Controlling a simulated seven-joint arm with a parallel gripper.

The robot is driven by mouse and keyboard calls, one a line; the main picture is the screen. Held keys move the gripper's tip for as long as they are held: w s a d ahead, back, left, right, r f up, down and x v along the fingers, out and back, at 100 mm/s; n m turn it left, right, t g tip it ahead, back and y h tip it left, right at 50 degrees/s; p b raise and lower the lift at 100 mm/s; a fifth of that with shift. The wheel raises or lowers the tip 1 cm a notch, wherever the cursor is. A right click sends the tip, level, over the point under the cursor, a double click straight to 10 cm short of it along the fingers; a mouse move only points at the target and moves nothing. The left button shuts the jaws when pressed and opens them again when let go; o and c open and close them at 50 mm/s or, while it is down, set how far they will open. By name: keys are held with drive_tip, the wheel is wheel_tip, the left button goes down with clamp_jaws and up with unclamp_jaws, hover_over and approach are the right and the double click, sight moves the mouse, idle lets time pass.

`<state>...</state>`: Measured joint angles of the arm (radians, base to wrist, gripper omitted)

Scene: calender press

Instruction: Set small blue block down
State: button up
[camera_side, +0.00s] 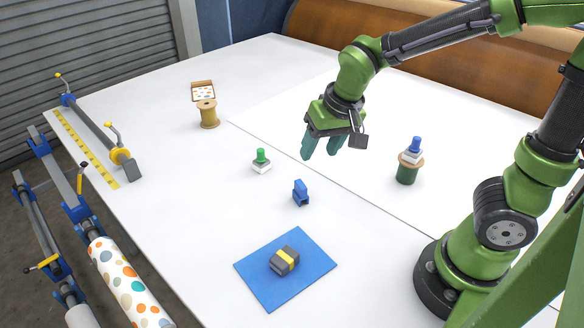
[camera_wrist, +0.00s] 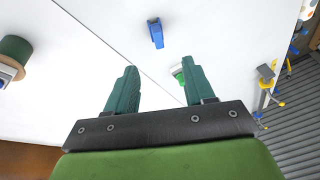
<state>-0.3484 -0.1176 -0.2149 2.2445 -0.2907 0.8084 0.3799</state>
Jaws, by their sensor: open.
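A small blue block (camera_side: 300,193) with a notched shape stands on the white table (camera_side: 220,220), behind the blue mat and apart from it. It also shows in the wrist view (camera_wrist: 156,33), at the top, beyond my fingertips. My gripper (camera_side: 320,152) is above the table, behind the block and slightly right of it in the side view. Its two green fingers are spread, with nothing between them, and they do not touch the block. The fingers also show in the wrist view (camera_wrist: 159,68).
A blue mat (camera_side: 255,273) bears a grey block with a yellow band (camera_side: 284,261). A green-knobbed stamp (camera_side: 261,162) stands left of my gripper. A blue-knobbed stamp (camera_side: 414,148) sits on a dark green spool (camera_side: 407,174). A wooden spool (camera_side: 208,115) and small box (camera_side: 203,91) stand farther back.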

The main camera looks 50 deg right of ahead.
drive_tip(key=s+r+t+y, duration=0.1)
drive_tip(key=s+r+t, duration=0.2)
drive_tip(key=s+r, duration=0.4)
drive_tip(key=shift+s+r+n+t+y, duration=0.3)
drive_tip(key=shift+s+r+y, duration=0.1)
drive_tip(key=shift+s, duration=0.85)
drive_tip(key=shift+d, duration=0.1)
